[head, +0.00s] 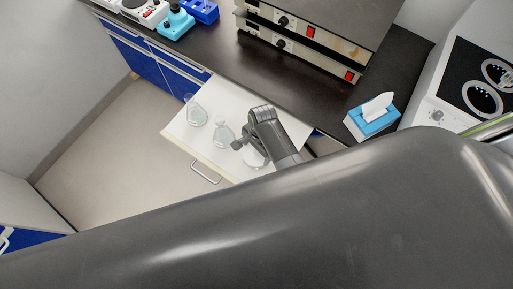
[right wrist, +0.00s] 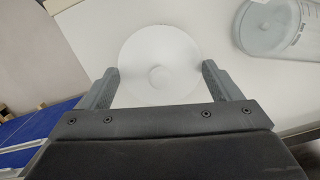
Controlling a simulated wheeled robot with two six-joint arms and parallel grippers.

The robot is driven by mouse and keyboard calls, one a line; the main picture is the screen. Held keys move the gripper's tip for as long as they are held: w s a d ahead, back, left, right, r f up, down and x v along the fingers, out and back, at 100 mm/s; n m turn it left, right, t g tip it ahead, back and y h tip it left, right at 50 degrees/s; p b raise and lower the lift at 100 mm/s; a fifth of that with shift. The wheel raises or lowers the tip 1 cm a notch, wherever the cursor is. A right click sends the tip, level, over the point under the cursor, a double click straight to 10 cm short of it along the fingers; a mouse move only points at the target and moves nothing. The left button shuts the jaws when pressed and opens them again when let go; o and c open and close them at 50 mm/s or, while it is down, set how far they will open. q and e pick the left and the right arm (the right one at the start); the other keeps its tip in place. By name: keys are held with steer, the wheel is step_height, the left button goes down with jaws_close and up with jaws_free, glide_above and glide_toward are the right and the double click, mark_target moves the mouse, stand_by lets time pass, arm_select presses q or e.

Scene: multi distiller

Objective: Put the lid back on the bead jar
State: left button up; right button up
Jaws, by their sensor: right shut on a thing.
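A round white lid (right wrist: 160,55) with a small raised disc at its middle lies between the two fingers of my right gripper (right wrist: 158,78) in the right wrist view. The fingers are shut on it from both sides. In the head view my right gripper (head: 246,147) is over the open white drawer, and a pale round shape (head: 255,159) shows just below it. I cannot make out beads, or whether a jar is under the lid. My left gripper is not in view.
A tissue box (head: 372,118) stands on the dark bench (head: 325,97).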

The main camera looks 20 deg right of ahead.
stand_by(0.6)
steer(key=shift+f+p, duration=0.15)
steer(key=shift+p, duration=0.25)
stand_by(0.4)
stand_by(0.7)
steer(key=o, duration=0.8)
steer(key=shift+r, duration=3.5)
steer(key=shift+c, duration=0.2)
